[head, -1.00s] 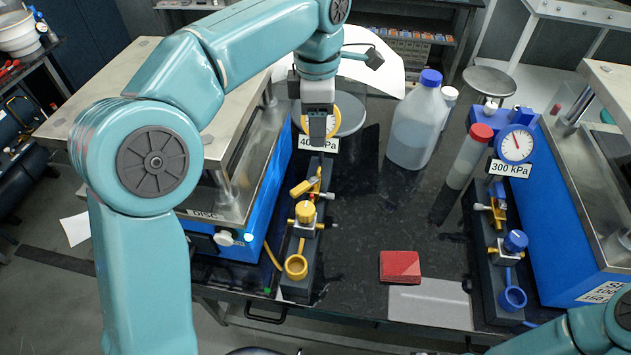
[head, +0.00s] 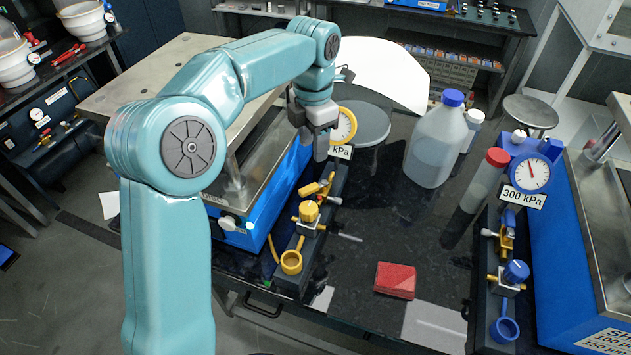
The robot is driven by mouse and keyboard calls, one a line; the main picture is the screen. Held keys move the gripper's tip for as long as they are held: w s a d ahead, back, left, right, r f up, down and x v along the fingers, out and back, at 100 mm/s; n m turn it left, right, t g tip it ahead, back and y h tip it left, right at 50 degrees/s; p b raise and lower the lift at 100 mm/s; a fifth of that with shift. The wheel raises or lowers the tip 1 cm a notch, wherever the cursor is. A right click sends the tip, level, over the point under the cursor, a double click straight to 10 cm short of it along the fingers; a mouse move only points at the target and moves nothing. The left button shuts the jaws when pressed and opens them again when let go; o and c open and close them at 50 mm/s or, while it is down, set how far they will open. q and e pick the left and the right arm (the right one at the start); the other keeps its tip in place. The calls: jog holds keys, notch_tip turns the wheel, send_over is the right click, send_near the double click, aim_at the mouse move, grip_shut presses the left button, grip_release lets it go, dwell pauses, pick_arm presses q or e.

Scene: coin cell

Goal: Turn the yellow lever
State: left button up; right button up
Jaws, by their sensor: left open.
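The yellow lever (head: 311,189) lies slanted on the valve of the left dark manifold (head: 325,225), below the gauge with the yellow rim (head: 344,125). My left gripper (head: 319,148) is open and empty. It points down from above, up-picture of the lever, beside the gauge, and appears apart from the lever. It covers part of the gauge's label, leaving "kPa" (head: 341,152) readable. My right gripper is not in view.
A blue press (head: 248,236) stands left of the manifold. A blue-capped jug (head: 435,145) and a red-capped tube (head: 485,184) stand to the right. A red block (head: 395,280) lies on the dark table. A blue-knobbed manifold (head: 508,268) is at right. The table's middle is clear.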

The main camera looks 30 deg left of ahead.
aim_at(313, 186)
pick_arm(q)
notch_tip(313, 186, down, 12)
jog(key=shift+s+a+r+p, duration=0.1)
jog(key=shift+p, duration=0.45)
grip_shut()
